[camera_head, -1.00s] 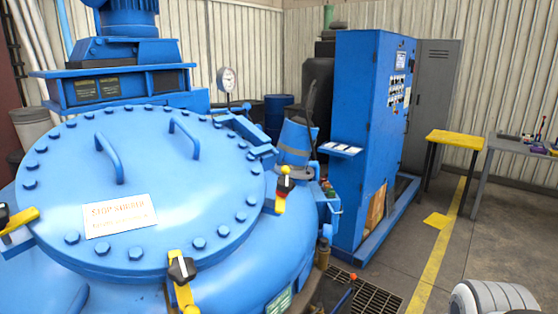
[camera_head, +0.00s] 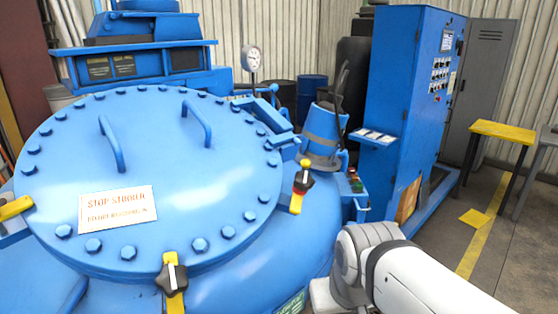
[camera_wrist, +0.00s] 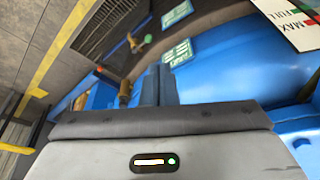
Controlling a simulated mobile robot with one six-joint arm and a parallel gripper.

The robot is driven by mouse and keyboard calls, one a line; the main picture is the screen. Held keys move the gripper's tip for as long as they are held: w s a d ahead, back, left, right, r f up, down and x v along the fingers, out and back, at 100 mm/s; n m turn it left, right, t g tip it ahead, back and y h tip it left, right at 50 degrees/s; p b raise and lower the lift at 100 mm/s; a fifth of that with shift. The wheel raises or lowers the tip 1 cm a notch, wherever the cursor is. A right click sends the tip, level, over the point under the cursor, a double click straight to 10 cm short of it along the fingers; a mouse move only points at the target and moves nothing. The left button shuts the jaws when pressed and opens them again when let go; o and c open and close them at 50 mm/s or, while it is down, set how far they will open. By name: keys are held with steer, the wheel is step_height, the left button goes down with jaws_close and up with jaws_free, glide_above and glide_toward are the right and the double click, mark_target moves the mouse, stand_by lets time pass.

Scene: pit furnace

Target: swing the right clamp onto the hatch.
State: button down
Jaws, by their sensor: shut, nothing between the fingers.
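The hatch (camera_head: 165,165) is a large round blue lid with rim bolts and two bar handles. The right clamp (camera_head: 297,203) has a yellow arm and a dark knob with red and yellow parts. It stands just outside the hatch's right rim, its yellow arm pointing down and away from the lid. A front clamp (camera_head: 174,300) and a left clamp (camera_head: 14,208) also sit at the rim. My gripper (camera_wrist: 160,75) shows in the wrist view, dark fingers shut and empty near the blue vessel side. In the head view the gripper is hidden; only my white arm shows at lower right.
A blue control cabinet (camera_head: 410,110) stands to the right, with a small box (camera_head: 355,185) beside the vessel. A blue cone-shaped part (camera_head: 323,135) rises behind the right clamp. A yellow-topped table (camera_head: 502,132) is farther right. The wrist view shows a floor grate (camera_wrist: 105,20).

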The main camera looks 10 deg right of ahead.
steer(key=w+a+r+t+h, duration=0.1)
steer(key=w+a+r, duration=0.2)
steer(key=w+r, duration=0.3)
steer(key=w+a+r+n+t+h+b, duration=0.1)
steer(key=w+r, duration=0.5)
steer(key=w, duration=0.8)
steer(key=w+a+r+t+h+b, duration=0.1)
steer(key=w+a+r+h, duration=0.2)
steer(key=w, duration=0.7)
step_height(320, 180, up, 3)
steer(key=shift+a+r+n, duration=0.2)
steer(key=shift+a+n, duration=0.1)
steer(key=shift+a, duration=0.9)
steer(key=shift+w, duration=0.15)
steer(key=x, duration=0.3)
steer(key=p+x, duration=0.1)
steer(key=x, duration=0.2)
steer(key=p+x, duration=0.1)
steer(key=x, duration=0.3)
steer(key=shift+w+d+r, duration=0.1)
steer(key=shift+d, duration=0.25)
steer(key=shift+w+d+p, duration=0.2)
steer(key=shift+d+p, duration=0.2)
steer(key=shift+d, duration=0.45)
steer(key=shift+w+d+p, duration=0.2)
steer(key=shift+d+p, duration=0.15)
steer(key=shift+d, duration=0.5)
steer(key=shift+r, duration=0.1)
